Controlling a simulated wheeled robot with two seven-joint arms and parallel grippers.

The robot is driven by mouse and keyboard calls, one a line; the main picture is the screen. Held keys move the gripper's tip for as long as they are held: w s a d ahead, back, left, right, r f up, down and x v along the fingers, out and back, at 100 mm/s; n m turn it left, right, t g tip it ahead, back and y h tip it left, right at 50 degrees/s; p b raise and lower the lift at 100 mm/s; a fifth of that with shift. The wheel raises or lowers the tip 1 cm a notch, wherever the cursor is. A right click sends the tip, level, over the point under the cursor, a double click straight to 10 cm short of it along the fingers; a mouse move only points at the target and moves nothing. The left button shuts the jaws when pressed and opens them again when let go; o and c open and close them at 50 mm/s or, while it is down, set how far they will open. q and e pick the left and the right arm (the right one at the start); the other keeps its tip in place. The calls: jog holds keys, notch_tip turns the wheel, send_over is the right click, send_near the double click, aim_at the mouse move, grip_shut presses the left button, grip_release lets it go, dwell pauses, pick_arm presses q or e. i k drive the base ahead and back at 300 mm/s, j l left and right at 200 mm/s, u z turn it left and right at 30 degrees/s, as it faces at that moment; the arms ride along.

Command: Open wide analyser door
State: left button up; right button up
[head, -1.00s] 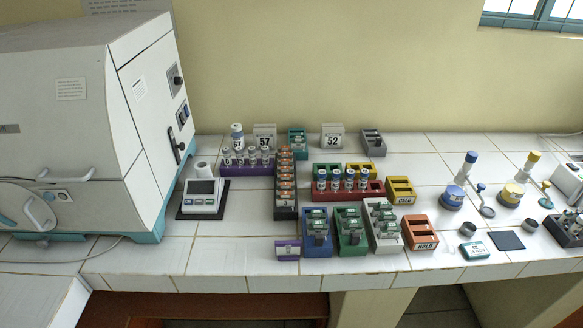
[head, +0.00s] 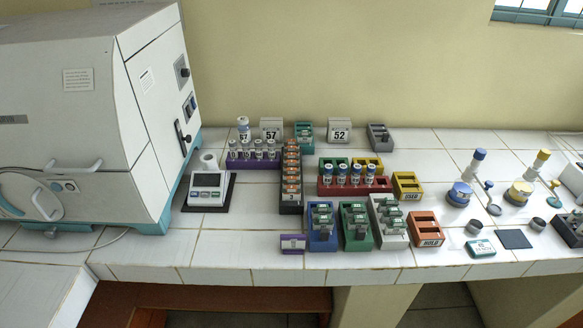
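The analyser (head: 85,100) is a large white machine with teal base trim at the left of the head view, cut off by the left edge. A horizontal white bar handle (head: 75,168) shows on its front. Below it is a rounded white panel (head: 28,196) with a curved handle (head: 46,203), partly out of frame. I see no open gap on the front, but I cannot tell which panel is the wide door. Neither of my grippers is in view.
A small scale (head: 208,188) stands beside the analyser on the white tiled bench (head: 240,252). Several coloured racks fill the bench middle, including a red rack (head: 378,184) and a blue rack (head: 322,236). A cable (head: 95,248) lies by the analyser's base.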

aim_at(69, 107)
jog(key=u, duration=1.45)
